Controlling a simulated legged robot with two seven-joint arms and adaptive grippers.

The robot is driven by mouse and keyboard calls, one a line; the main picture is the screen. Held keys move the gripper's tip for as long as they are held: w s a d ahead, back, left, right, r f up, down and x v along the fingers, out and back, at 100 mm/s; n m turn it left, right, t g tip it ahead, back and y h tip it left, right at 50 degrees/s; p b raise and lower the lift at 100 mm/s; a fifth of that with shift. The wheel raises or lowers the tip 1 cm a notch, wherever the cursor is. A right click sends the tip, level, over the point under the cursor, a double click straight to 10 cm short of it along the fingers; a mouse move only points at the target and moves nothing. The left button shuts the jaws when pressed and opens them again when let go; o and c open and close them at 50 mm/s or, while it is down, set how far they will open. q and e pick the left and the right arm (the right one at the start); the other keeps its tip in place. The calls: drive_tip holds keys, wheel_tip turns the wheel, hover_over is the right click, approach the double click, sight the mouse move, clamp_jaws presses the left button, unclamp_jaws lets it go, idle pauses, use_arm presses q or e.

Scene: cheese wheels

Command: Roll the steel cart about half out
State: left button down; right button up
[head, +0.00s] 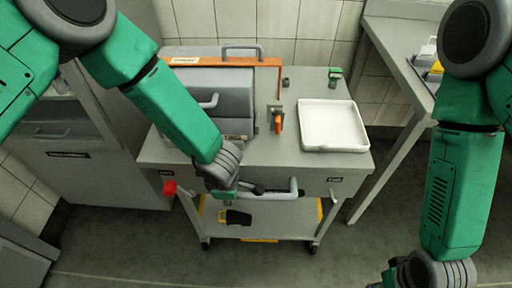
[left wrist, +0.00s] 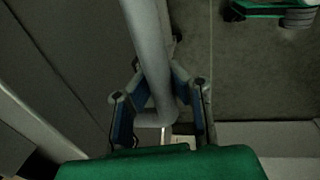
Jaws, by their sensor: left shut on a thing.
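The steel cart (head: 265,158) stands against the tiled wall, with a grey handle bar (head: 283,195) across its front edge. My left gripper (head: 250,189) is at the left part of this bar. In the left wrist view the bar (left wrist: 149,55) runs between the two fingers, and the left gripper (left wrist: 160,98) is shut on it. My right gripper (head: 388,277) is low at the right, apart from the cart and partly cut off by the frame edge. Its fingers do not show clearly.
On the cart top are a grey machine (head: 215,98) with an orange bar, an orange-handled tool (head: 278,122) and a white tray (head: 333,124). A cabinet (head: 105,165) stands close at the left, and a table (head: 400,75) at the right. The floor (head: 270,268) in front is clear.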

use_arm(q)
drive_tip(key=shift+s+d+r, duration=0.1)
drive_tip(key=shift+s+r, duration=0.05)
drive_tip(key=shift+s, duration=1.05)
drive_tip(key=c, duration=1)
unclamp_jaws()
drive_tip(key=shift+o, duration=1.4)
drive_tip(key=shift+s, duration=0.1)
